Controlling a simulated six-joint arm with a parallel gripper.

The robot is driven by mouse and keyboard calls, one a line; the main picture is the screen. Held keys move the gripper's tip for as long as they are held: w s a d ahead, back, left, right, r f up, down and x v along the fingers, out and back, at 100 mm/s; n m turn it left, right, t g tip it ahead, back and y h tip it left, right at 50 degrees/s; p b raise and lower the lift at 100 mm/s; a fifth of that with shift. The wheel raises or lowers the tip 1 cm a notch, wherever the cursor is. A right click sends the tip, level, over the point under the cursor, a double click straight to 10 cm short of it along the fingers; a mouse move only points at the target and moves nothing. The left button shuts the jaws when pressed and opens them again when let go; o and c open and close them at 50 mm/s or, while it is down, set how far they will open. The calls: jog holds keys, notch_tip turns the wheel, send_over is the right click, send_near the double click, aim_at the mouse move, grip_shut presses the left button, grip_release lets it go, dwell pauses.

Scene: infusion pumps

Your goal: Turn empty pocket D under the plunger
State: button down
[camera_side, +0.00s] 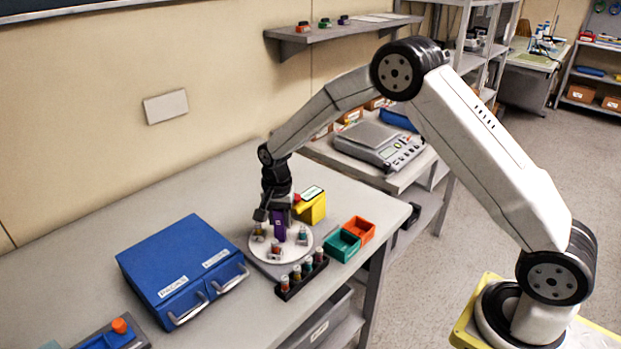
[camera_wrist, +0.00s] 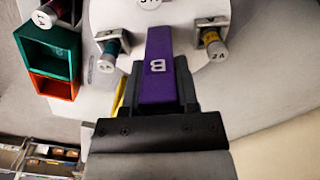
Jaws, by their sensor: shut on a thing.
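A round white turntable (camera_side: 265,246) carries several pockets with small vials around its rim. It also shows in the wrist view (camera_wrist: 192,12). A purple block (camera_side: 280,229) with a white letter B stands up from the turntable. My gripper (camera_side: 277,207) is shut on this purple block (camera_wrist: 158,60), from above. In the wrist view, one vial (camera_wrist: 108,58) sits left of the block and an orange-banded vial (camera_wrist: 215,45) marked 2A sits right of it. A yellow device (camera_side: 314,210) stands behind the turntable, with a red part (camera_side: 297,198) near my gripper. I cannot make out pocket D or the plunger.
A black rack (camera_side: 301,277) with several vials stands in front of the turntable. Teal (camera_side: 342,245) and orange (camera_side: 359,230) bins stand to its right. A blue two-drawer box (camera_side: 183,262) is at left. The table behind the blue box is clear.

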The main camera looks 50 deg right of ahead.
jog(key=shift+m, duration=3.3)
jog(key=c, duration=0.6)
grip_release()
jog(key=shift+c, duration=0.2)
jog(key=shift+r, duration=3.95)
